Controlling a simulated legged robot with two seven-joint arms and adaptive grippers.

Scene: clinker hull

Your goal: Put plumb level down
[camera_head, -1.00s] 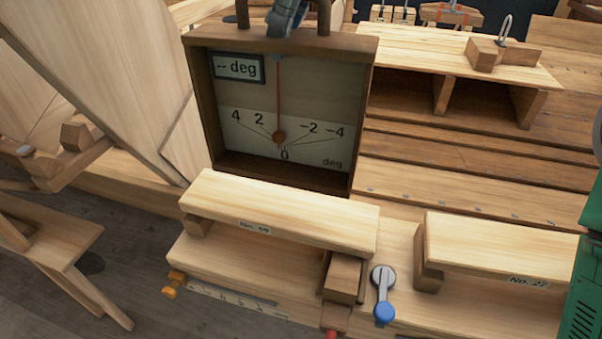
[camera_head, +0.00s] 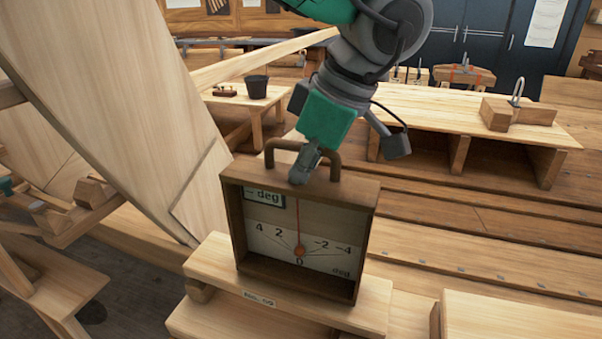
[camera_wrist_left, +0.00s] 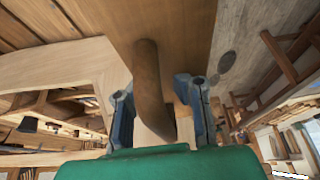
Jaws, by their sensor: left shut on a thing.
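The plumb level is a dark wooden box (camera_head: 367,235) with a dial face, a red needle close to the 0 mark and a bent handle on top. My left gripper (camera_head: 305,165) is shut on that handle from above. In the left wrist view the brown handle (camera_wrist_left: 150,85) runs between the two fingers of my left gripper (camera_wrist_left: 158,108). The box is upright over a pale plank block (camera_head: 212,262) with a number label. Its lower edge overlaps the block's top; I cannot tell whether it touches. My right gripper is out of view.
A large pale hull plank (camera_head: 120,110) leans close on the left. Another pale block (camera_head: 520,325) is at the lower right. Behind stands a low bench (camera_head: 420,105) with a clamp block (camera_head: 515,112), and a small table with a black bucket (camera_head: 256,87).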

